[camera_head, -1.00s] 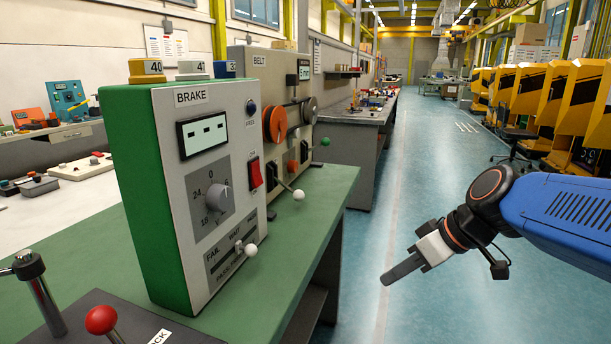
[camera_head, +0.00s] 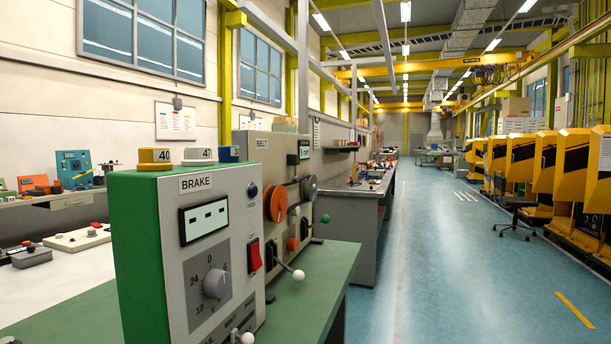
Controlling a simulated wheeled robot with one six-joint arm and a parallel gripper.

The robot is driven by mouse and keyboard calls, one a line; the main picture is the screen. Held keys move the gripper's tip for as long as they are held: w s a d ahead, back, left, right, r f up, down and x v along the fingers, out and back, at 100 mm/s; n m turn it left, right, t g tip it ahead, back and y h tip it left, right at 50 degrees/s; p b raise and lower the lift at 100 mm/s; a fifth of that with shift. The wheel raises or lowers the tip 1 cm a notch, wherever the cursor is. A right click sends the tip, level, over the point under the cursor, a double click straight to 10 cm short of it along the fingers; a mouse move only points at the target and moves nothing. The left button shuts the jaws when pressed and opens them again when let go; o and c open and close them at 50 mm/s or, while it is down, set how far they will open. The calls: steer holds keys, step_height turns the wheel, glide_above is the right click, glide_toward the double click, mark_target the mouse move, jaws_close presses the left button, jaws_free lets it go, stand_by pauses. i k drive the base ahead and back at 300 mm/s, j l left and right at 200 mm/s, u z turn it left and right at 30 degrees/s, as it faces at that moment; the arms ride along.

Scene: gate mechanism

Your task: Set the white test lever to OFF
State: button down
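A green and grey BRAKE box (camera_head: 150,260) stands on the green bench. A lever with a white ball (camera_head: 247,338) is at the bottom of its front panel, cut by the picture's lower edge. A second lever with a white ball (camera_head: 298,275) sticks out from the BELT unit (camera_head: 262,165) behind it. No OFF marking can be read beside either lever, so I cannot tell which is the test lever. My gripper is not in view.
The BRAKE box has a red switch (camera_head: 255,255), a grey dial (camera_head: 215,284) and a display (camera_head: 204,220). Several numbered blocks sit on top. A green ball knob (camera_head: 325,218) is beyond.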

mark_target(298, 276)
steer(key=l+u, duration=0.2)
steer(key=l, duration=0.2)
steer(key=l+u, duration=0.2)
steer(key=l, duration=0.25)
steer(key=k+l+u, duration=0.25)
steer(key=l, duration=0.15)
steer(key=l+u, duration=0.2)
steer(key=l, duration=0.2)
